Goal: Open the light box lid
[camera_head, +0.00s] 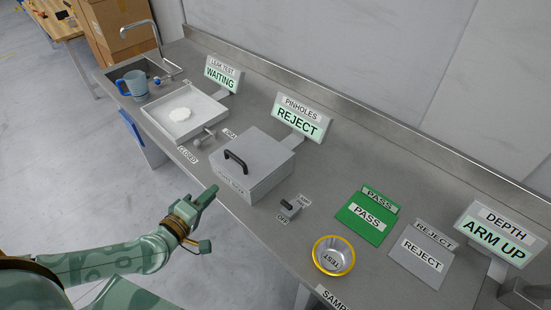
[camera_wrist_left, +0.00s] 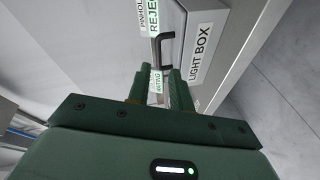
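The light box (camera_head: 270,178) is a grey metal box on the steel counter, with its lid (camera_head: 262,150) shut. A black bar handle (camera_head: 236,161) stands at the lid's near left side. My left gripper (camera_head: 212,192) is in front of the box, left of and below the handle, apart from it. In the left wrist view my gripper (camera_wrist_left: 160,84) has its two fingers apart with nothing held between them. The black handle (camera_wrist_left: 162,48) shows beyond the fingertips, beside the box's front face (camera_wrist_left: 205,42) with its "LIGHT BOX" label. My right gripper is not in view.
A small switch (camera_head: 289,208) sits right of the box, and a yellow-rimmed bowl (camera_head: 333,256) stands further right. A leak-test tray (camera_head: 184,112) is at left. The "PINHOLES REJECT" sign (camera_head: 301,117) stands behind the box. Green (camera_head: 367,216) and grey (camera_head: 420,256) pads lie at right.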

